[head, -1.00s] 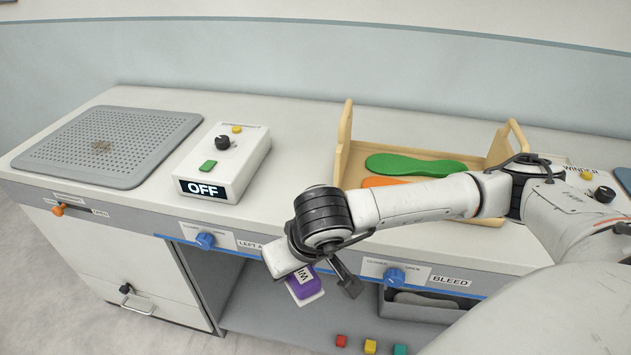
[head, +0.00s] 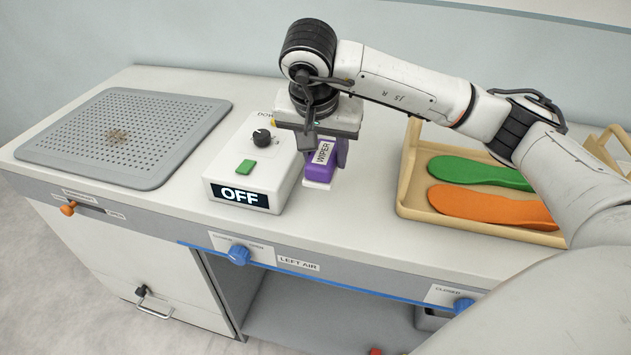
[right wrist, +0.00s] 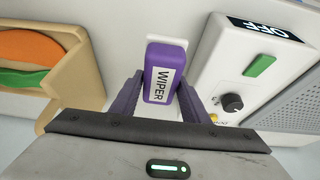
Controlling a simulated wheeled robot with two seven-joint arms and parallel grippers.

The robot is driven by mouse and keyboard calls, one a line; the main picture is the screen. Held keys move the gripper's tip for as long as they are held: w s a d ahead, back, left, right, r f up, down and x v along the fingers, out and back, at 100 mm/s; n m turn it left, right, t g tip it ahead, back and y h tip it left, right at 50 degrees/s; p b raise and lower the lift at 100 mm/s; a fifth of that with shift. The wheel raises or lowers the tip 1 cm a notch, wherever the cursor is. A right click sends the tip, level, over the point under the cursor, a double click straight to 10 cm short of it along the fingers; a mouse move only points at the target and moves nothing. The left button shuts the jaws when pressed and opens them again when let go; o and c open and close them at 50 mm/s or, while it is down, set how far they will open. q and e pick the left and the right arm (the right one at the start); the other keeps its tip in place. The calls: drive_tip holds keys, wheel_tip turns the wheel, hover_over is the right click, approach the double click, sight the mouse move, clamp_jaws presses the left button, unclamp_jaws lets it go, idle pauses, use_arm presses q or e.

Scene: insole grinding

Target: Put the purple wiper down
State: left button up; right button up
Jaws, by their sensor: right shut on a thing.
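The purple wiper (head: 322,160), with a white label reading WIPER and a pale lower edge, is held upright in my right gripper (head: 315,150). It is over the white worktop, just right of the control box in the head view. In the right wrist view the wiper (right wrist: 164,75) sits between the two purple fingers of my right gripper (right wrist: 163,95), which is shut on it. Whether the wiper touches the worktop is hard to tell. My left gripper is in neither view.
The white control box (head: 270,170) with an OFF display stands close left of the wiper. A grey perforated plate (head: 60,150) lies further left. A wooden tray (head: 408,180) holds a green insole (head: 480,172) and an orange insole (head: 490,207). Worktop between box and tray (head: 365,205) is clear.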

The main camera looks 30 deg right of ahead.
sight(325, 197)
drive_tip(key=f, duration=0.2)
drive_tip(key=shift+s+f, duration=0.35)
drive_tip(key=shift+f, duration=0.05)
drive_tip(key=shift+w+f, duration=0.1)
drive_tip(key=shift+f, duration=2.3)
drive_tip(key=o, duration=1)
drive_tip(key=shift+r, duration=0.1)
